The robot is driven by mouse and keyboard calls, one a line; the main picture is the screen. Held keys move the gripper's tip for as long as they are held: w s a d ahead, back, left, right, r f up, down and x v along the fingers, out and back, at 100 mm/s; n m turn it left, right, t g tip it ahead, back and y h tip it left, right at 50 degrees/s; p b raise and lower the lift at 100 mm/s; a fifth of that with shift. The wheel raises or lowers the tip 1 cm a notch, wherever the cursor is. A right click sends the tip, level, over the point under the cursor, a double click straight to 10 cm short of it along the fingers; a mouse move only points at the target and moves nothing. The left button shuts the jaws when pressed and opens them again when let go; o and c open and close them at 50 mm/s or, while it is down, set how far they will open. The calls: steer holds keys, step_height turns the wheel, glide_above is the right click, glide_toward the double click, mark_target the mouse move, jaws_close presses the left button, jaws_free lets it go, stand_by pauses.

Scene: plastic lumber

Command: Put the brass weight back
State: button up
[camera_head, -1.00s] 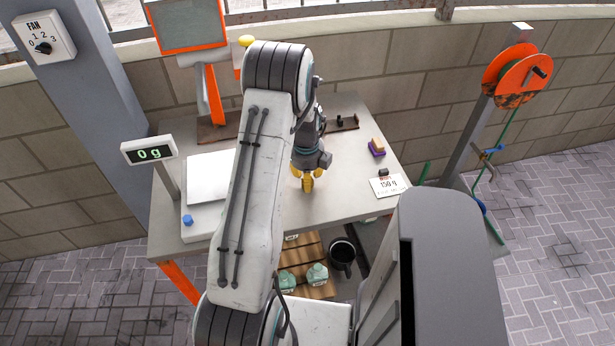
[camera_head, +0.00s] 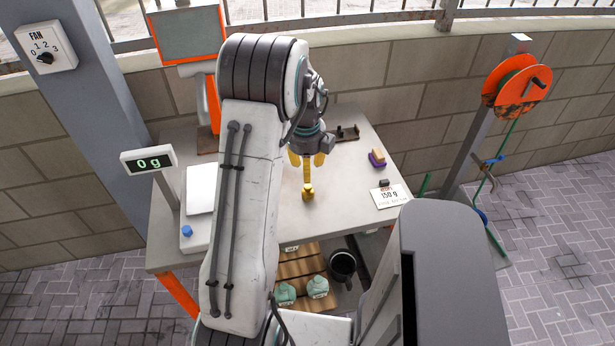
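The small brass weight (camera_head: 308,192) stands on the grey table, near the middle of its top. My gripper (camera_head: 307,164) is just above and behind it in the picture. Its yellow fingers are spread apart, and one finger tip overlaps the top of the weight in this view. Whether that finger touches the weight I cannot tell. A scale with a pale plate (camera_head: 200,190) is at the left, partly hidden by my arm. Its display (camera_head: 149,161) reads 0 g. A dark brown holder (camera_head: 346,134) is at the back of the table.
A card reading 150 g (camera_head: 390,196) lies at the table's right edge, near a purple and tan block (camera_head: 377,158). An orange reel on a post (camera_head: 518,85) stands right.

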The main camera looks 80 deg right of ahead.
steer(key=shift+a+r, duration=0.1)
steer(key=shift+r, duration=1.15)
